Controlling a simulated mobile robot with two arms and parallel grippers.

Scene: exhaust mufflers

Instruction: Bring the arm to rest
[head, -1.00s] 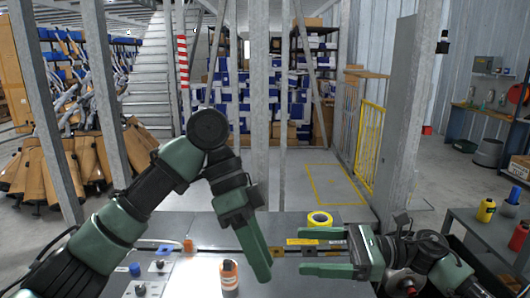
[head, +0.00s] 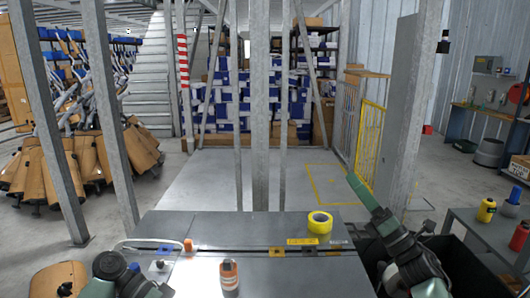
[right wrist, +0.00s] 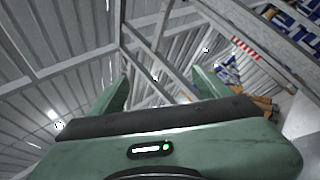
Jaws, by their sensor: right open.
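My right gripper (head: 362,192) is raised at the right of the head view, beyond the right part of the metal table (head: 180,225). It is seen nearly edge-on there. The right wrist view shows its two green fingers (right wrist: 164,85) spread apart with nothing between them. That camera looks up toward the roof beams. Of my left arm, only a green and black link shows at the bottom left of the head view. Its gripper is out of view.
A yellow tape roll (head: 320,222) and an orange-and-white bottle (head: 229,274) are on the table. A small orange object (head: 188,245) is at its left. A side table (head: 485,232) with yellow and blue bottles is at the right. Grey posts (head: 260,120) stand behind the table.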

